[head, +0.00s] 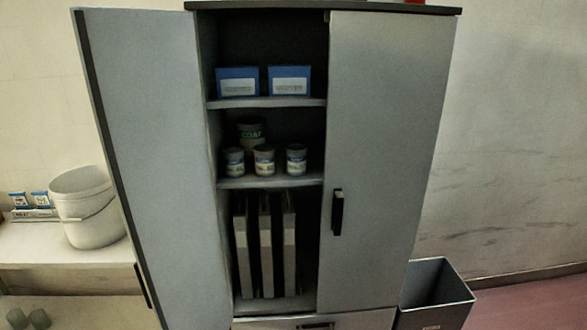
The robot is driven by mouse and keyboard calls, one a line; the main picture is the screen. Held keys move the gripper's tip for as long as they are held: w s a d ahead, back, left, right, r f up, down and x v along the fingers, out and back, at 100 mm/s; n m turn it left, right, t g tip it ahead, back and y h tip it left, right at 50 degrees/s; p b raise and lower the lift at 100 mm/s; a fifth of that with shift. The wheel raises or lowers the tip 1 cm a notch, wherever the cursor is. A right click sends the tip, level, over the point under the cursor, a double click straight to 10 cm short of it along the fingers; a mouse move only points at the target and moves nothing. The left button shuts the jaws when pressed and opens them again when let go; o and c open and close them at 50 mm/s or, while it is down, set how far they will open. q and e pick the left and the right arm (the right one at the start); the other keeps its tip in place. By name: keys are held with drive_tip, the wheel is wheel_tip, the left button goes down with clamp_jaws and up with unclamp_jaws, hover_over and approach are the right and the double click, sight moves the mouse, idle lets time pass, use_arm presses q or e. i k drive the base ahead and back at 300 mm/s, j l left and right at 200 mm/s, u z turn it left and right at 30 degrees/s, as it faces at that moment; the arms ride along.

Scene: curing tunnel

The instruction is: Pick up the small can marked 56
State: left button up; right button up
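Three small cans stand upright in a row on the middle shelf (270,182) of the grey cabinet: a left can (234,161), a middle can (264,160) and a right can (296,159). Each has a pale label, but the print is too small to read, so I cannot tell which is marked 56. A larger dark can (251,133) with green lettering stands behind them, partly hidden by the middle and left cans. Neither of my grippers shows in the head view.
The cabinet's left door (150,150) stands open; its right door (385,150) is shut. Blue boxes (238,82) sit on the upper shelf, binders (265,245) below. A white bucket (88,212) stands on the left counter, a grey bin (438,290) at lower right.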

sight(234, 155)
drive_tip(key=i+l+u, duration=0.25)
drive_tip(key=i, duration=0.3)
drive_tip(key=i+l+u, duration=0.3)
drive_tip(key=i, duration=0.25)
drive_tip(key=i+l+u, duration=0.1)
drive_tip(key=l+u, duration=0.25)
drive_tip(key=l, duration=0.85)
drive_tip(key=l+u, duration=0.35)
drive_tip(key=l, duration=0.9)
